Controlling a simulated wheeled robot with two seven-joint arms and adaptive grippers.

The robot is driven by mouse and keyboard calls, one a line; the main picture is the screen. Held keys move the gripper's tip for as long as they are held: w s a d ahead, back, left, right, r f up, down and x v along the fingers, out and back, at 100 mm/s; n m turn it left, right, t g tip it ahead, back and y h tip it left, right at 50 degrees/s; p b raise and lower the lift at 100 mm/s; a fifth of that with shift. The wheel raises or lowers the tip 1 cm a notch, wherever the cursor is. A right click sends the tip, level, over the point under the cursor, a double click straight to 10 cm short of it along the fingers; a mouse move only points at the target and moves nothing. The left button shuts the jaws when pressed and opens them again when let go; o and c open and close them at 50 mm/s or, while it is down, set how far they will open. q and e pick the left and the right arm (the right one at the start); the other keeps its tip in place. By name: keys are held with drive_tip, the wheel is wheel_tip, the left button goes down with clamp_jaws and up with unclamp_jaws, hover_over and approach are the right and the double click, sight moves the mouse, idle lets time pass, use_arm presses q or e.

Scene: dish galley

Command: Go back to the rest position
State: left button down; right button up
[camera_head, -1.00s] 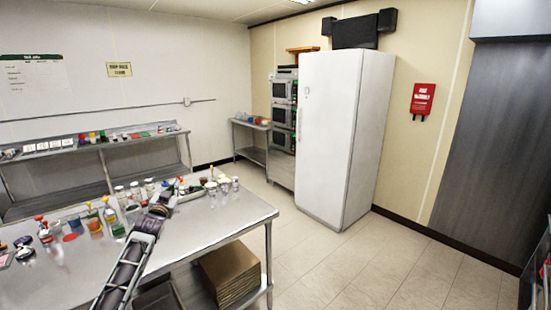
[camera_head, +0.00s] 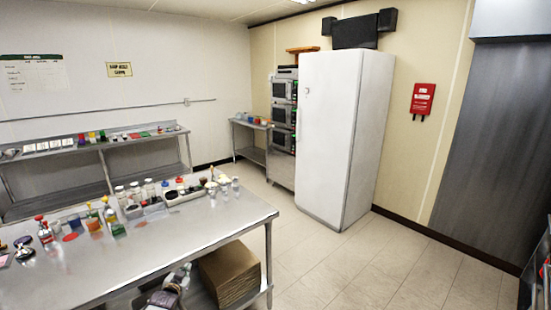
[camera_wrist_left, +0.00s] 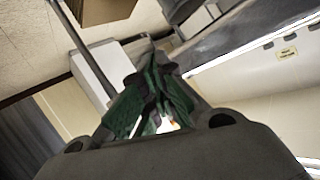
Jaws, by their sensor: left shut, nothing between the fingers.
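My left gripper (camera_head: 182,271) is low in the camera_head view, in front of the near edge of the steel table (camera_head: 175,240). It is shut and empty. Its fingers (camera_wrist_left: 155,98) come together in the middle of the left wrist view, with nothing seen between them. Part of my left arm shows just below it at the bottom edge of the camera_head view. My right gripper is not in view.
Bottles, jars and small containers stand along the back of the table. Brown cardboard boxes (camera_head: 229,272) lie on its lower shelf, right of my gripper. A white fridge (camera_head: 338,140) stands behind. The floor (camera_head: 380,265) to the right is clear.

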use_arm(q)
drive_tip(key=s+d+f+g, duration=0.2)
drive_tip(key=s+f+g, duration=0.1)
drive_tip(key=s+f, duration=1.25)
drive_tip(key=s+d+f+g, duration=0.3)
drive_tip(key=s+f, duration=1.1)
drive_tip(key=f, duration=0.3)
drive_tip(key=s+d+f+g, duration=0.1)
drive_tip(key=s+f, duration=0.3)
drive_tip(key=s, duration=0.9)
drive_tip(key=s+d+f+g, duration=0.2)
drive_tip(key=s+f, duration=0.3)
drive_tip(key=s, duration=0.8)
drive_tip(key=s+d+f+g+h, duration=0.1)
drive_tip(key=s+d+f+g, duration=0.1)
drive_tip(key=s, duration=1.1)
wheel_tip(320, 180, down, 3)
drive_tip(key=shift+d+r+g, duration=0.2)
drive_tip(key=shift+d+g, duration=0.05)
drive_tip(key=shift+g, duration=0.55)
